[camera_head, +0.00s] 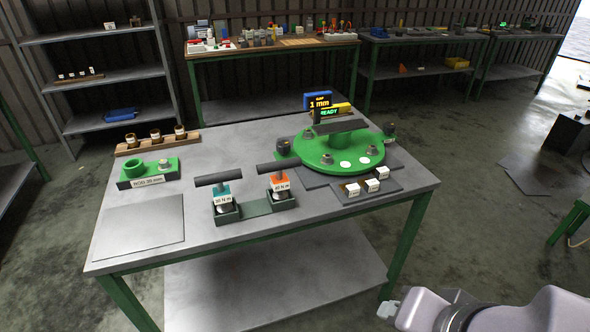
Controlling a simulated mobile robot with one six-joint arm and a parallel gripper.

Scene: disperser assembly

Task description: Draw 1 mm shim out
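A round green disperser plate (312,160) sits at the right of the table, with a dark bar (340,126) across its raised green centre. A sign (319,103) behind it reads "GAP 1 mm" and "READY". Several small white labelled blocks (372,185) stand in a row on a dark tray (345,200) at the table's front right; I cannot read their labels. I cannot make out which part is the 1 mm shim. My gripper (386,309) is low at the right, in front of the table and away from everything on it. Its fingers are too small to tell open or shut.
Two torque tools, teal (221,191) and orange (279,182), stand in a dark holder at the front. A green fixture (148,172) marked "ROD 20 mm" and a wooden rack (157,142) are at left. A bare plate (140,227) lies front left. Shelves and benches stand behind.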

